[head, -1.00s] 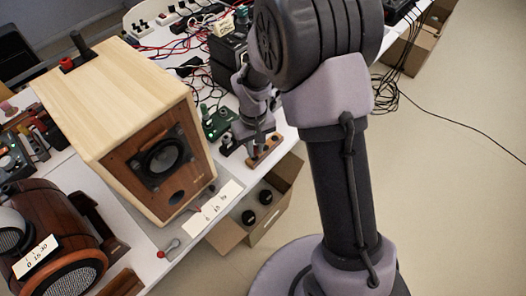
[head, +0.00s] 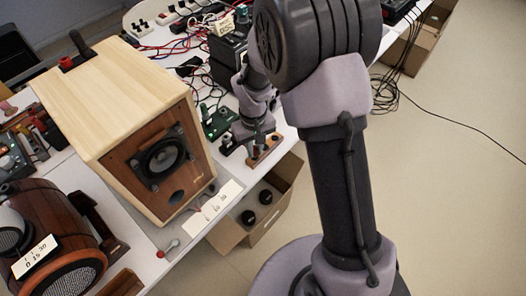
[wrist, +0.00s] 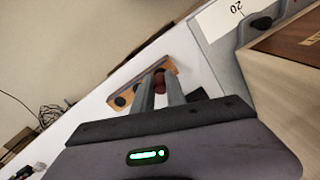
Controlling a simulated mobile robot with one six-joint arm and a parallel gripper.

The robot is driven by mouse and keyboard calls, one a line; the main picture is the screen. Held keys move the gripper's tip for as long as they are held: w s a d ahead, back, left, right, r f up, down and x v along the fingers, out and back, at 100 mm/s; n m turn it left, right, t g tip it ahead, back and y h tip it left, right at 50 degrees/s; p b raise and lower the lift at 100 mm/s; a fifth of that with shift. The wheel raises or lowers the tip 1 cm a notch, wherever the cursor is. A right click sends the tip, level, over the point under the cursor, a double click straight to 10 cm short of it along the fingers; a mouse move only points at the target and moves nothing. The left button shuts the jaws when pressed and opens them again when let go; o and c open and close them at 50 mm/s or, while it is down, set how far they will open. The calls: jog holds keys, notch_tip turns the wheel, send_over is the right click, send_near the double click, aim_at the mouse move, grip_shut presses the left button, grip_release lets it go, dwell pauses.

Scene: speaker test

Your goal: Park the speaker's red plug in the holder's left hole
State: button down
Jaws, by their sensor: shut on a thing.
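My gripper (head: 256,143) is over the small wooden holder (head: 268,152) at the table's edge. In the wrist view its two fingers (wrist: 160,90) are shut on the red plug (wrist: 158,80), at one end of the holder (wrist: 139,84). A dark round hole (wrist: 120,101) shows at the holder's other end. The fingers hide much of the plug, and I cannot tell whether its tip is inside the hole below it. The pale wooden speaker (head: 85,100) stands left of the gripper, its driver facing front; its wooden edge also shows in the wrist view (wrist: 285,75).
A green circuit board (head: 217,122) and tangled cables (head: 190,45) lie behind the gripper. A white card (head: 214,205) lies in front of the speaker. An open cardboard box (head: 285,187) stands below the table edge. A barrel-shaped speaker (head: 62,222) is at front left.

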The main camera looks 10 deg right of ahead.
jog(key=shift+f+b, duration=0.45)
jog(key=shift+f, duration=0.2)
jog(key=c, duration=1.3)
grip_release()
jog(key=shift+r, duration=0.2)
jog(key=shift+r+p, duration=3)
jog(key=shift+r, duration=0.6)
